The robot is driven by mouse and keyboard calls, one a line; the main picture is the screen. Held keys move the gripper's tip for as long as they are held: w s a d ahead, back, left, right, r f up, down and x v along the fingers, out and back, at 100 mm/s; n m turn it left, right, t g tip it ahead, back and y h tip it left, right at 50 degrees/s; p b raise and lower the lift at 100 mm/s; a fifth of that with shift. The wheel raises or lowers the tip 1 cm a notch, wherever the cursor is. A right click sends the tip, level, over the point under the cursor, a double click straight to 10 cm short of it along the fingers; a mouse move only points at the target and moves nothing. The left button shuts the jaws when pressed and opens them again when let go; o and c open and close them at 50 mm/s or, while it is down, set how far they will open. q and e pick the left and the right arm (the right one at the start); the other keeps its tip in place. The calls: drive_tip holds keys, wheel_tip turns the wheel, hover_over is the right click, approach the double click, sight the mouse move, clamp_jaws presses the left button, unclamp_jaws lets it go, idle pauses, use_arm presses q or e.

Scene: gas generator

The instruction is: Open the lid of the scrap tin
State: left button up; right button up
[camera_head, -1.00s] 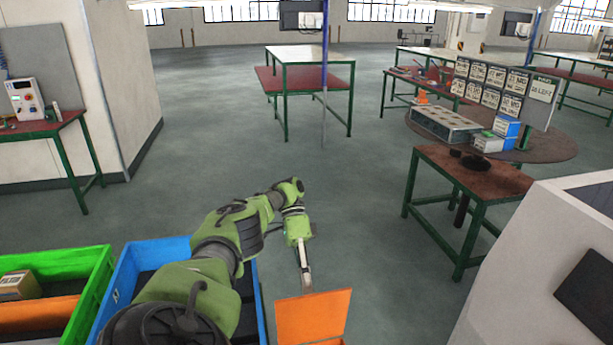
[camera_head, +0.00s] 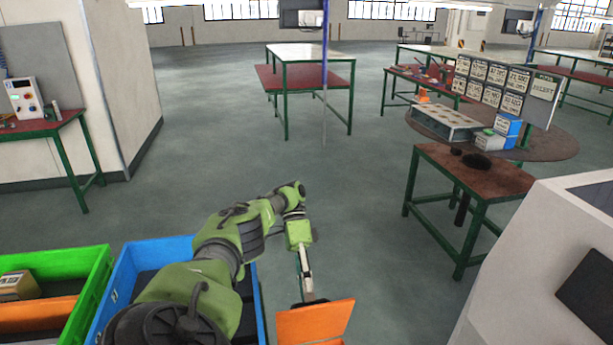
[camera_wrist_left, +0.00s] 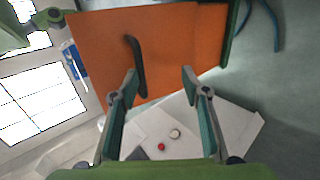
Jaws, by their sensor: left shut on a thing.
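The orange lid (camera_head: 315,322) of the scrap tin shows at the bottom centre of the head view, raised and tilted. The tin below it is mostly cut off by the picture's edge. There the fingers (camera_wrist_left: 160,76) stand apart, the left fingertip at the handle; the exact contact is unclear. My right gripper is not in view.
A blue crate (camera_head: 258,312) and a green crate (camera_head: 88,310) stand at the lower left, beside and under my left arm. A red-topped table (camera_head: 500,180) and a white cabinet (camera_head: 530,240) are at the right.

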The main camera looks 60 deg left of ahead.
use_arm(q)
drive_tip(key=shift+s+a+f, duration=0.1)
drive_tip(key=shift+a+f, duration=0.1)
drive_tip(key=shift+f, duration=0.2)
wheel_tip(320, 180, up, 11)
drive_tip(key=shift+d+f, duration=0.15)
drive_tip(key=shift+d, duration=0.15)
